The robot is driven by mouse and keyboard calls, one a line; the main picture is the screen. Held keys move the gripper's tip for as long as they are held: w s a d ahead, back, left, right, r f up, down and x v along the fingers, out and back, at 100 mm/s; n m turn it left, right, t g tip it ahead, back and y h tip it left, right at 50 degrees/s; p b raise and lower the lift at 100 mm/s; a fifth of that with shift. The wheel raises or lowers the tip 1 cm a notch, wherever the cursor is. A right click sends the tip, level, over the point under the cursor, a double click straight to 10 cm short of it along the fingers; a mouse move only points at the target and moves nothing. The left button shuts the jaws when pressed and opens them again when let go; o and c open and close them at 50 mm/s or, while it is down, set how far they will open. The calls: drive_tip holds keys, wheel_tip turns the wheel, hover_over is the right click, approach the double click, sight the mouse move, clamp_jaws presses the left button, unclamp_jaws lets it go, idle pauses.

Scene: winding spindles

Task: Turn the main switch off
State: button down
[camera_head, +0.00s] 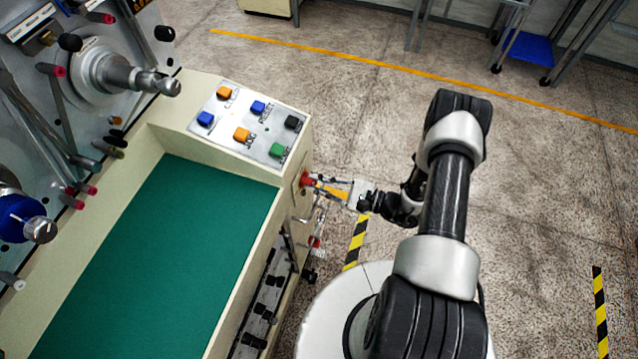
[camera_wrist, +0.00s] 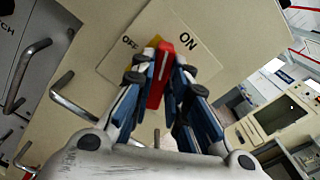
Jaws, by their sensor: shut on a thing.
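The main switch (camera_wrist: 157,80) is a red handle on a light plate (camera_wrist: 205,62) marked OFF and ON. In the wrist view its far end points between the two words, with a bit of yellow behind it; I cannot tell its exact setting. My gripper (camera_wrist: 163,72) is shut on the red handle, one finger on each side. The fingers hide part of the switch base. In the head view the red switch (camera_head: 305,180) is on the right side of the cream machine, and my gripper (camera_head: 322,187) reaches it from the right.
Several push buttons sit on the panel (camera_head: 222,127) above the switch. Metal handles (camera_wrist: 30,75) stick out beside the switch plate. Below the switch in the head view are dark fittings (camera_head: 265,310) on the machine's side. The floor (camera_head: 540,200) to the right is clear.

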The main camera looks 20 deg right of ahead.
drive_tip(key=n, duration=0.2)
drive_tip(key=n+b, duration=0.1)
drive_tip(key=n, duration=0.3)
drive_tip(key=shift+s+a+f+n, duration=0.1)
drive_tip(key=shift+s+f+n, duration=0.05)
drive_tip(key=shift+f+n, duration=0.15)
drive_tip(key=n+b, duration=0.1)
drive_tip(key=n, duration=0.4)
drive_tip(key=shift+b, duration=0.3)
drive_tip(key=shift+n, duration=0.3)
drive_tip(key=c, duration=1.6)
unclamp_jaws()
drive_tip(key=shift+o, duration=0.2)
drive_tip(key=v, duration=1.2)
